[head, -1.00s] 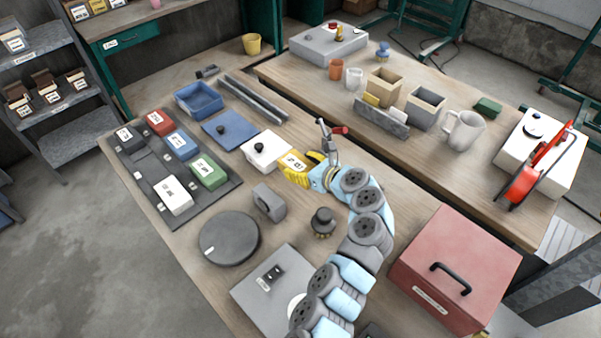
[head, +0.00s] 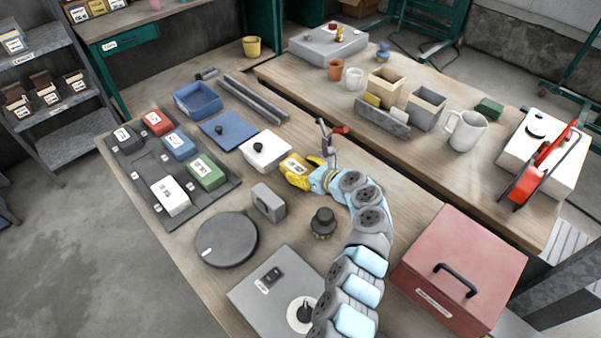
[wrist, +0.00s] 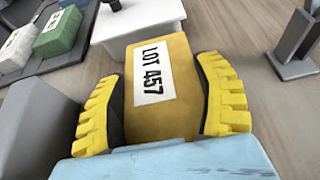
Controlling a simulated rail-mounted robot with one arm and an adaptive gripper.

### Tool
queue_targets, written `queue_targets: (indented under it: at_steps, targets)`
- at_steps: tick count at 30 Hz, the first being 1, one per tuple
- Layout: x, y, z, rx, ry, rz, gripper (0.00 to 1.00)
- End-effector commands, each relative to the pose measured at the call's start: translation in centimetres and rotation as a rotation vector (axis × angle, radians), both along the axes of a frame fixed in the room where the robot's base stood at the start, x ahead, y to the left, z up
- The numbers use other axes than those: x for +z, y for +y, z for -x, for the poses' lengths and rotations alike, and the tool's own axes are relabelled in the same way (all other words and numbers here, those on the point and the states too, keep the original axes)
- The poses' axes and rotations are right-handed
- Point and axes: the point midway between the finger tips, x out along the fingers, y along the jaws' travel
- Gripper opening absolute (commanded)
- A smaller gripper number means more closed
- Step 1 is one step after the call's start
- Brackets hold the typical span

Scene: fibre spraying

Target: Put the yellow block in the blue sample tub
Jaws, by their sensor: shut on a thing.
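The yellow block (wrist: 165,82), labelled "LOT 457", sits between the yellow fingers of my gripper (wrist: 163,105) in the wrist view. My gripper (head: 297,172) is shut on it. In the head view the block (head: 292,162) is mostly covered by the fingers, just right of a white tub. The blue sample tub (head: 198,96) stands open at the far left of the table, and looks empty. A flat blue lid with a black knob (head: 230,130) lies between it and the white tub. Whether the block touches the table cannot be told.
The white tub with a black-knobbed lid (head: 266,149) stands between the block and the blue lid. Grey rails (head: 252,98) lie right of the blue tub. A clamp stand (head: 327,140) rises close to my gripper. A dark rack (head: 150,175) holds several coloured blocks.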

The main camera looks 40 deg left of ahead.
Motion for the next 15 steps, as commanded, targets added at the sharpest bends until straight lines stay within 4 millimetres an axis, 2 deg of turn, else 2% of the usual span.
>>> queue_targets:
  at_steps: [3, 15]
  targets:
    - [-1.14, 0.1, 0.02, 0.001, -0.002, -0.002, 0.31]
    - [-1.42, 0.07, -0.03, -0.001, -0.003, -0.004, 0.31]
